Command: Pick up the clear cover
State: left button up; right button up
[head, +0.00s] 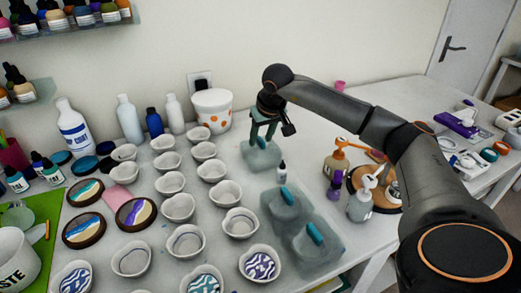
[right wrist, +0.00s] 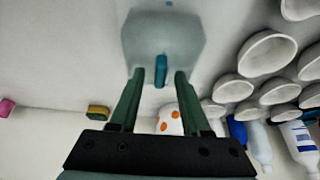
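A clear, frosted cover (head: 261,158) with a teal handle stands on the table near the back middle, apart from two more clear covers (head: 284,207) (head: 316,254) further forward. My right gripper (head: 264,136) is above it, pointing down. In the right wrist view, the cover (right wrist: 160,38) lies just beyond the fingertips of my right gripper (right wrist: 161,74). Its teal handle (right wrist: 161,70) sits between the green fingers, with a gap on each side, so the gripper is open. My left gripper is not in view.
Rows of white bowls (head: 178,207) fill the table left of the cover. A white pot with orange dots (head: 212,109) stands behind. A small dropper bottle (head: 281,172) and pump bottles (head: 361,205) are to the right. The table's back right is clearer.

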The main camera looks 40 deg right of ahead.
grip_shut()
dwell(1.2)
